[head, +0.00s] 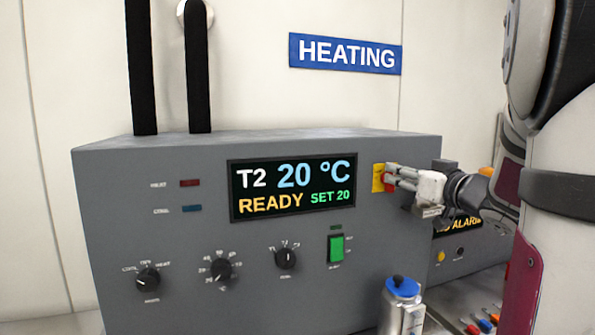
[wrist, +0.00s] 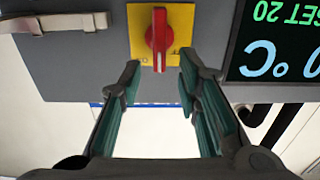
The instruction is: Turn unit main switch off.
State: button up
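The main switch is a red rotary handle (wrist: 158,38) on a yellow plate (wrist: 181,18), on the grey heating unit's front panel (head: 180,240). In the wrist view the handle stands upright in the picture, with lettering partly visible either side of its lower end. In the head view the red and yellow switch (head: 378,178) shows right of the display, partly hidden by my fingers. My gripper (wrist: 160,80) is open and empty; it also shows in the head view (head: 392,178). Its fingertips are spread either side of the handle's lower end, with gaps visible on both sides.
The display (head: 292,188) reads T2 20 °C, READY, SET 20. Below are black knobs (head: 148,280) and a green switch (head: 336,247). A blue-topped canister (head: 402,300) stands in front of the unit. An alarm box (head: 460,235) is at right, behind my arm.

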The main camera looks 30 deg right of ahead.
jog(key=shift+x, duration=1.35)
jog(key=shift+c, duration=0.2)
grip_shut()
